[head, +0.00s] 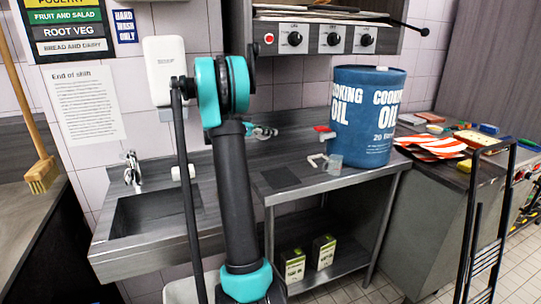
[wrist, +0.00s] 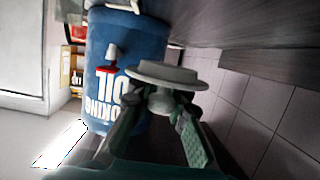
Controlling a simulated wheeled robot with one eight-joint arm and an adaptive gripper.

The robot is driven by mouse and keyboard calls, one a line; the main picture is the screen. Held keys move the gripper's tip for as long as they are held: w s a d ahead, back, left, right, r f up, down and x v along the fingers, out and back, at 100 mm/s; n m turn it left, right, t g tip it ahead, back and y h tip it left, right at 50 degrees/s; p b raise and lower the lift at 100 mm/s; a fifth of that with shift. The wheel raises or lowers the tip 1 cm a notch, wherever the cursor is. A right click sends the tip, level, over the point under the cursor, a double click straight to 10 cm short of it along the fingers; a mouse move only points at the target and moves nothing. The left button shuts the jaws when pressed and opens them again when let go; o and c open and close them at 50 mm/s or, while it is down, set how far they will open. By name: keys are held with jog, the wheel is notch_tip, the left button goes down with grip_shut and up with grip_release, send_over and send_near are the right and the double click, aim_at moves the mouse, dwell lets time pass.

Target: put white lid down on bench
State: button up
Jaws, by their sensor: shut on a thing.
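My gripper (wrist: 160,112) is shut on the knob of the white lid (wrist: 165,74), with a finger on each side. The lid is a pale round disc held out beyond the fingertips. In the wrist view the blue oil drum is behind and left of it. In the head view, part of my gripper (head: 262,132) shows beside my arm, above the bench (head: 335,182); the lid is hidden there. I see no contact between lid and bench. A dark flat square (head: 281,178) lies on the bench's front left part.
The blue cooking oil drum (head: 368,145) stands on the bench, with a red tap (head: 323,128) and a small pale jug (head: 333,162) by it. A sink (head: 150,212) is at left. Striped cloths (head: 432,147) lie at right. Control knobs (head: 330,40) are on the unit above.

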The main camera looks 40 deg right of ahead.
aim_at(271, 159)
notch_tip(271, 159, down, 10)
jog(key=shift+f, duration=0.2)
dwell(0.4)
jog(key=o, duration=0.8)
jog(key=shift+f, duration=0.1)
jog(key=v, duration=1.2)
